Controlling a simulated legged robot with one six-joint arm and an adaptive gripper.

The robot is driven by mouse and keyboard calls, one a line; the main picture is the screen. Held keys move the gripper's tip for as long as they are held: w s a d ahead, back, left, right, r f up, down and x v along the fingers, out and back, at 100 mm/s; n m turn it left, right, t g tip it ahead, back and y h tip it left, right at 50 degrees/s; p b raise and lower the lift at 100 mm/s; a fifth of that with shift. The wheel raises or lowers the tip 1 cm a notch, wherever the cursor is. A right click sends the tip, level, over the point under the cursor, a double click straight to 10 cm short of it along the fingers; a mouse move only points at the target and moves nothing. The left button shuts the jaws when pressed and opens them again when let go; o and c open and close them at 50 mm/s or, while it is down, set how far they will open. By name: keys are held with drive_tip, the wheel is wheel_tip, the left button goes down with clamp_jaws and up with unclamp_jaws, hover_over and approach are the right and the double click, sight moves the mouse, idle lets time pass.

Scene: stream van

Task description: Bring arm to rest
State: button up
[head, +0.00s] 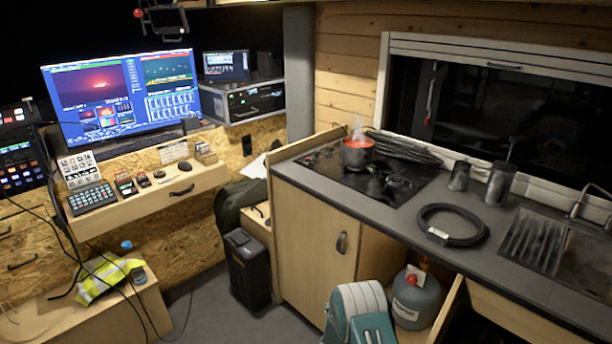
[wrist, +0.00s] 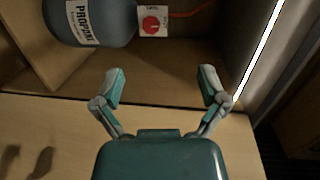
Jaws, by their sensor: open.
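My gripper shows in the wrist view (wrist: 160,88) with its two teal and grey fingers spread wide apart. It is open and nothing is between the fingers. In that view it points at a low wooden compartment (wrist: 180,75) holding a gas bottle (wrist: 95,20) with a "PROPANE"-like label, partly cut off. A white tag with a red round knob (wrist: 152,22) is beside the bottle. In the head view my teal and white arm (head: 358,315) is at the bottom centre, in front of the open cupboard. Its fingers are hidden there.
The grey gas bottle (head: 416,298) stands in the open cupboard, right of my arm. A black case (head: 247,268) stands on the floor at left.

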drive_tip(key=w+a+r+n+y, duration=0.2)
drive_tip(key=r+n+y, duration=0.1)
drive_tip(key=r, duration=0.7)
drive_tip(key=w+a+r+n+y, duration=0.3)
drive_tip(key=r, duration=0.6)
drive_tip(key=s+a+r+n+g+y, duration=0.15)
drive_tip(key=s+r+n, duration=0.25)
drive_tip(key=r, duration=0.4)
drive_tip(key=s+a+r+n+y, duration=0.2)
drive_tip(key=s+r+n+y, duration=0.1)
drive_tip(key=s+r, duration=0.3)
drive_tip(key=s+r+n+g+y, duration=0.1)
drive_tip(key=s+r+n, duration=0.35)
drive_tip(key=s, duration=0.35)
drive_tip(key=s+r+n+g, duration=0.1)
drive_tip(key=s+r+n, duration=0.2)
drive_tip(key=s+r, duration=0.3)
drive_tip(key=s+d+n+g, duration=0.1)
drive_tip(key=s+n+g, duration=0.1)
drive_tip(key=s, duration=0.9)
drive_tip(key=s+d+f+n+g, duration=0.1)
drive_tip(key=s+d+n, duration=0.1)
drive_tip(key=s, duration=0.8)
drive_tip(key=shift+s+d+f+n+g+h, duration=0.25)
drive_tip(key=shift+s+f+n+g+h, duration=0.1)
drive_tip(key=shift+n+h, duration=0.15)
